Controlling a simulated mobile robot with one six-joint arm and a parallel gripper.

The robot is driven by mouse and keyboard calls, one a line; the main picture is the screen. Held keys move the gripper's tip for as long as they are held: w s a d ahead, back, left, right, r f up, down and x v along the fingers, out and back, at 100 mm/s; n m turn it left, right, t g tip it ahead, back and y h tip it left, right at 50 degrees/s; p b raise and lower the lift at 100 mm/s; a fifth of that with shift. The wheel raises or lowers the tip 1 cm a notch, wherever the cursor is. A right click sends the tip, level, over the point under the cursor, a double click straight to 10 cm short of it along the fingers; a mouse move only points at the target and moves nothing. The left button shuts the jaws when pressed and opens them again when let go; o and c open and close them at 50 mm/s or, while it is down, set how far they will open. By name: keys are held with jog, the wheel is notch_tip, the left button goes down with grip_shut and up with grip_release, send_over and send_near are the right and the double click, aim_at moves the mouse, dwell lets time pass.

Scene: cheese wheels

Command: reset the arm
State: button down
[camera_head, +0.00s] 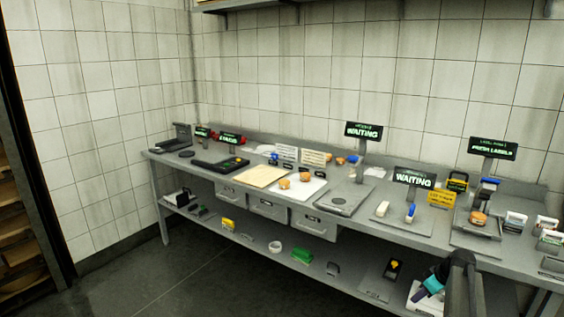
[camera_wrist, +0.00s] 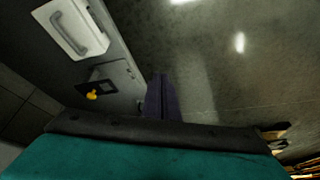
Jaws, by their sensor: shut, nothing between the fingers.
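My gripper (camera_wrist: 158,85) shows in the wrist view as dark fingers pressed together, with nothing between them. The teal part of my wrist fills the bottom of that view. In the head view my gripper (camera_head: 422,292) is partly seen at the lower right, beside my dark arm link. It overlaps a white item on the lower shelf in the picture; I cannot tell the gap between them.
A long steel bench (camera_head: 300,222) along the tiled wall carries signs, boards and small items. The lower shelf (camera_head: 345,278) holds several items, including a green one (camera_head: 301,256). The wrist view shows a white handled item (camera_wrist: 72,22) at upper left. Floor is open in front.

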jog(key=s+a+f+m+g, duration=0.1)
jog(key=s+a+f+g, duration=0.2)
jog(key=s+a+f, duration=0.65)
jog(key=s+a+f+m+g, duration=0.2)
jog(key=s+a+f, duration=0.2)
jog(key=a+f, duration=0.95)
jog(key=s+a+f+g, duration=0.1)
jog(key=s+a+f, duration=0.1)
jog(key=s+a, duration=0.3)
jog(key=s+a+f+m+g+h, duration=0.1)
jog(key=s+a, duration=0.4)
jog(key=s, duration=0.8)
jog(key=s+a+f+m+g+h, duration=0.1)
jog(key=s+a+f+g, duration=0.1)
jog(key=s+a+f, duration=0.3)
jog(key=s, duration=0.4)
jog(key=shift+a+g, duration=0.3)
jog(key=shift+g, duration=0.1)
jog(key=shift+a, duration=0.1)
